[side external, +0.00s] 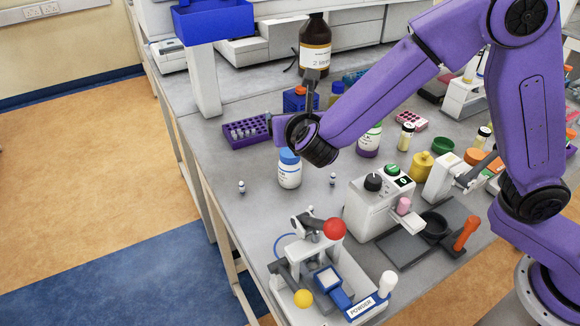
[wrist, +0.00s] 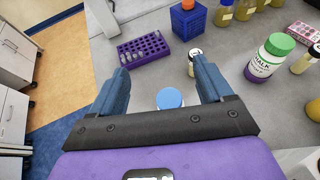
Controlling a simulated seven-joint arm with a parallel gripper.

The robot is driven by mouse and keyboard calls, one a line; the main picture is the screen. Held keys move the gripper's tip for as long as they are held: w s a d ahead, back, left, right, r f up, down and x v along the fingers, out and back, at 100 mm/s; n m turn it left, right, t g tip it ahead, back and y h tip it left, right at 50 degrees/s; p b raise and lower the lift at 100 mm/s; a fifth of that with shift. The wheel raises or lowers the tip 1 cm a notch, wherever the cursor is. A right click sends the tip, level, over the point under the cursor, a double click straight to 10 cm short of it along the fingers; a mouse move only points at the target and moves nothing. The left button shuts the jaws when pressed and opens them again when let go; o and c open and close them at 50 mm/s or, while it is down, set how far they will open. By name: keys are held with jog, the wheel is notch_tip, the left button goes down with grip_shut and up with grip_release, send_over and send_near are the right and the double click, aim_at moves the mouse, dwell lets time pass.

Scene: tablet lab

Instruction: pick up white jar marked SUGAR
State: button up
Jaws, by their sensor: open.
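A white jar with a blue lid (side external: 289,171) stands upright on the grey bench, below my gripper (side external: 291,118) in the side view. Its label is too small to read there, so I cannot confirm SUGAR. In the wrist view only the blue lid (wrist: 169,98) shows, low between the fingers; my gripper's body hides the rest. My gripper (wrist: 161,60) is open, with nothing visibly held. I cannot tell whether it touches the jar.
A purple tube rack (wrist: 145,50) lies beyond the fingers. A green-lidded jar marked CHALK (wrist: 263,66) stands to the right. A small vial (wrist: 192,66) is by the right finger. A white instrument (side external: 379,205) and a powder device (side external: 318,268) stand nearer the front.

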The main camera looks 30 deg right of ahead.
aim_at(290, 152)
notch_tip(290, 152, down, 9)
jog(key=shift+f, duration=0.15)
jog(key=shift+f+x, duration=0.2)
jog(key=shift+x, duration=2.4)
jog(key=shift+s, duration=0.1)
jog(key=c, duration=1.1)
